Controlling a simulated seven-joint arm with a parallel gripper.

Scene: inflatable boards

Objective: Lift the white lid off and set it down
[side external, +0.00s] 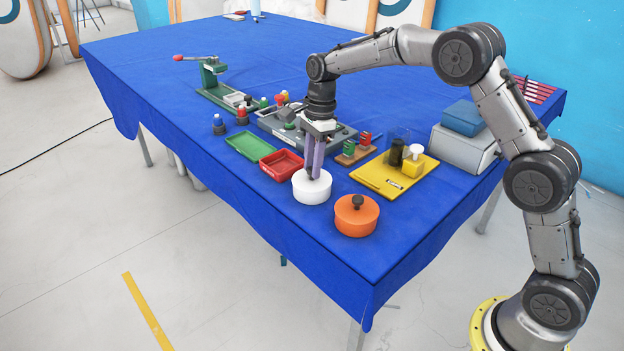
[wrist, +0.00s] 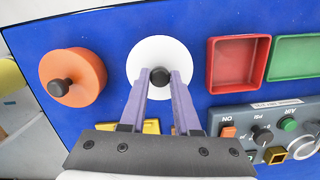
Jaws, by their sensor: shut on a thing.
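The white lid (side external: 312,188) sits on a round white container near the table's front edge, between the red tray and the orange pot. My gripper (side external: 315,174) points straight down over it, with purple fingers. In the wrist view the white lid (wrist: 146,62) shows from above, and my gripper's fingertips (wrist: 160,78) are closed around its dark knob (wrist: 160,75). The lid looks level and seated; I cannot see any gap below it.
An orange pot (side external: 357,216) with a dark knob stands close by, toward the front right. A red tray (side external: 281,164) and a green tray (side external: 254,145) lie to the left. A yellow board (side external: 394,178) lies to the right. Blue cloth is bare along the front edge.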

